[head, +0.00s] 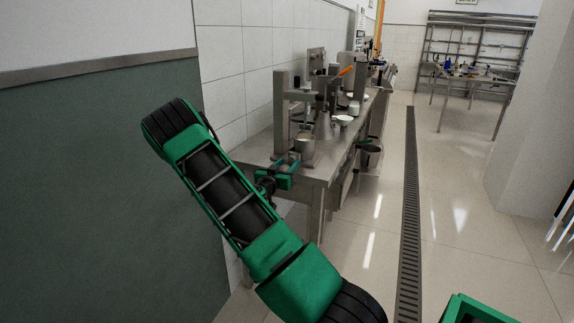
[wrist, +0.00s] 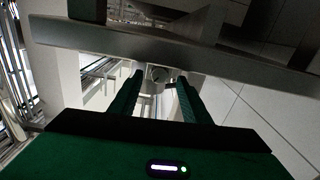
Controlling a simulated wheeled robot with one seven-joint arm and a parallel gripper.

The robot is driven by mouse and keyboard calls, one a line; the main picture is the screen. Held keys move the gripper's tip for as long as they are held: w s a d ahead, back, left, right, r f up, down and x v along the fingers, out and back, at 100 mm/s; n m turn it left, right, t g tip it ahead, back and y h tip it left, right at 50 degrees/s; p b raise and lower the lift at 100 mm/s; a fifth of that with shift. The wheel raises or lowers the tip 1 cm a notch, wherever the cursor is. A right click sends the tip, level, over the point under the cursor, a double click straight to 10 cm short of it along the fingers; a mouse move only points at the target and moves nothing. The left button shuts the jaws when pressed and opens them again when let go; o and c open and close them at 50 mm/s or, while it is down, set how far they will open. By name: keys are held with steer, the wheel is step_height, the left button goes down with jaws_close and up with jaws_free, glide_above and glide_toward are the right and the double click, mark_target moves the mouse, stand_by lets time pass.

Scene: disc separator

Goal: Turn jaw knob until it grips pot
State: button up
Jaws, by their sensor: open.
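My gripper (head: 285,174) is at the near end of the steel bench, just in front of a small metal pot (head: 304,146). In the wrist view my gripper (wrist: 160,80) is open, its two green fingers pointing away from the camera. A small round grey metal part, which looks like the jaw knob (wrist: 159,73), shows between the fingertips. I cannot tell whether the fingers touch it. The knob is hidden or too small to make out in the head view. Whether the jaw touches the pot is not clear.
The steel bench (head: 325,166) runs along the tiled wall. A metal upright (head: 281,112) stands behind the pot, with a cone-shaped vessel (head: 323,125) and a white bowl (head: 343,120) further along. The floor to the right is open, with a drain grate (head: 410,210).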

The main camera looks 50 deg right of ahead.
mark_target(292, 159)
steer(key=shift+x, duration=1.1)
steer(key=c, duration=1)
steer(key=shift+w+a+n, duration=0.1)
steer(key=shift+n, duration=1)
steer(key=shift+w+a+n, duration=0.1)
steer(key=shift+n, duration=1)
steer(key=shift+c, duration=0.2)
steer(key=o, duration=1)
steer(key=shift+o, duration=0.2)
steer(key=shift+d, duration=0.1)
steer(key=shift+s, duration=0.15)
